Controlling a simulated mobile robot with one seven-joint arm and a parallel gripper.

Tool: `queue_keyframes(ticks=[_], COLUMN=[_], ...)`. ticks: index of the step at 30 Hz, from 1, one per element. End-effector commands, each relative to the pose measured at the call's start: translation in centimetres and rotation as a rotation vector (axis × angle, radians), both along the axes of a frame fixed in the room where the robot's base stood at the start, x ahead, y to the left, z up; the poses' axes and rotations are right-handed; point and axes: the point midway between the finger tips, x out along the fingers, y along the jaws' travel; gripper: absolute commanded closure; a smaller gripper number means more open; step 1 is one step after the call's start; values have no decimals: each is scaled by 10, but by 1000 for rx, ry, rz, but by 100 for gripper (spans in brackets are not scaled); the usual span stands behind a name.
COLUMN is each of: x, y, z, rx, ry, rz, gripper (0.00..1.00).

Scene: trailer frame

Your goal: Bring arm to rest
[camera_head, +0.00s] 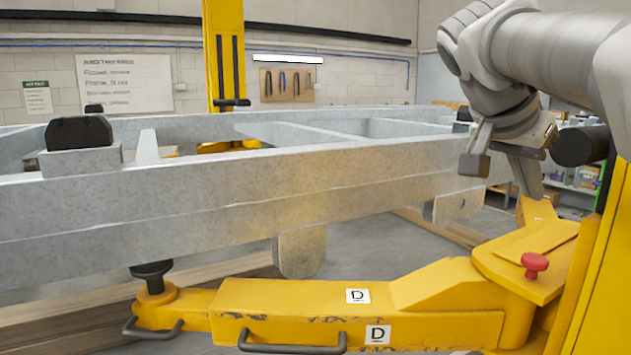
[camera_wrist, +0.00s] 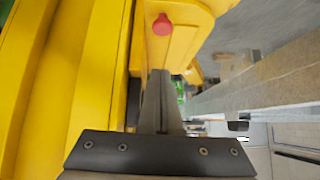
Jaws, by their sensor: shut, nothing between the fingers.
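My arm (camera_head: 545,55) reaches in from the upper right in the head view, bent at the wrist. My gripper (camera_head: 531,185) points down beside the yellow lift post, above the yellow lift arm. In the wrist view my gripper (camera_wrist: 160,78) has its fingers together with nothing between them. It appears apart from the galvanized trailer frame (camera_head: 200,205), which spans the head view to the left of it. The frame's side beam also shows at the right of the wrist view (camera_wrist: 245,85).
A yellow lift arm (camera_head: 430,300) with D labels lies low in front. A red knob (camera_head: 535,262) stands on it, also in the wrist view (camera_wrist: 162,24). A yellow post (camera_head: 590,270) rises at the right edge. A black pad (camera_head: 78,132) sits on the frame.

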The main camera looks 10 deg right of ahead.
Motion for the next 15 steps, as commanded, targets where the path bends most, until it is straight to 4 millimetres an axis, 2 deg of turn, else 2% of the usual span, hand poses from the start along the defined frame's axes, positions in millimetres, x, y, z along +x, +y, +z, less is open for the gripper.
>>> queue_keyframes(ticks=[11, 15], x=[-1, -8], y=[3, 22], z=[-1, -23], rx=[2, 25], ry=[4, 52], rz=[12, 127], gripper=[100, 100])
